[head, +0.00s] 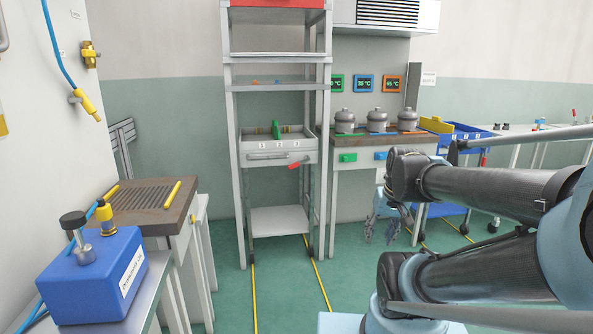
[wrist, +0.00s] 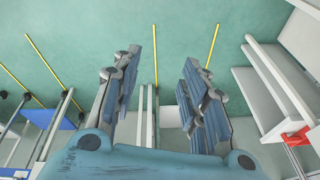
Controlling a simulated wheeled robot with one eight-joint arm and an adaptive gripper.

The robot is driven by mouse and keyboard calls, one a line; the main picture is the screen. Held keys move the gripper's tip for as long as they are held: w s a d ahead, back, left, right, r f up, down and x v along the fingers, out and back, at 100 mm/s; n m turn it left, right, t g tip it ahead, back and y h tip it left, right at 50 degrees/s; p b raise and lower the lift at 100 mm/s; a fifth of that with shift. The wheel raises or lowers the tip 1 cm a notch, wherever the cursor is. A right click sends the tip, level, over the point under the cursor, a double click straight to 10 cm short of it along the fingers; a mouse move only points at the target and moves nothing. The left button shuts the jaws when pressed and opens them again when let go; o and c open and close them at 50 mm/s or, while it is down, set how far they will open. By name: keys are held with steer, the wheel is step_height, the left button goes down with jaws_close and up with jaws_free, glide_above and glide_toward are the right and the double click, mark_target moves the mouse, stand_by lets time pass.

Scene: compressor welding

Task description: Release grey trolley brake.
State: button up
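The grey trolley (head: 252,157) stands in the middle of the head view, under a tall shelf frame. A red lever (head: 299,164), seemingly its brake handle, sticks out at the right front of its top tray. The wrist view shows grey trolley panels (wrist: 268,85) at the right, with a red part (wrist: 296,137) at the right edge. My gripper (head: 381,230) hangs fingers-down to the right of the trolley, apart from the lever. In the wrist view the fingers (wrist: 164,65) are spread, with nothing between them but floor and a bench part below.
A workbench (head: 388,143) with several grey pots stands behind my gripper, with a blue trolley (head: 470,139) to its right. A blue box (head: 95,278) and a brown-topped table (head: 150,206) are at the left. Green floor (head: 285,285) with yellow lines is clear before the trolley.

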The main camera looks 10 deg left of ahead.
mark_target(295, 166)
steer(key=w+a+r+m+t+y, duration=0.1)
steer(key=w+a+r+t+y, duration=0.3)
steer(key=w, duration=0.9)
steer(key=w+a+r+g, duration=0.15)
steer(key=w+a, duration=0.45)
steer(key=w, duration=0.6)
steer(key=w+a+r+m+t+y, duration=0.1)
steer(key=w+a+r+t+y, duration=0.15)
steer(key=w+a, duration=0.7)
steer(key=w+a+f+m+t+y, duration=0.15)
steer(key=w+f, duration=0.35)
steer(key=w, duration=0.5)
steer(key=w+a+f+m+t, duration=0.15)
steer(key=w+f, duration=0.25)
steer(key=w, duration=0.5)
steer(key=w+f+m+t+y, duration=0.15)
steer(key=w+f, duration=0.35)
steer(key=w, duration=0.5)
steer(key=shift+m+t+h, duration=0.25)
steer(key=shift+h, duration=0.2)
steer(key=x, duration=1.7)
steer(key=shift+w+a, duration=0.2)
steer(key=shift+a, duration=0.2)
steer(key=shift+d, duration=0.1)
jaws_close()
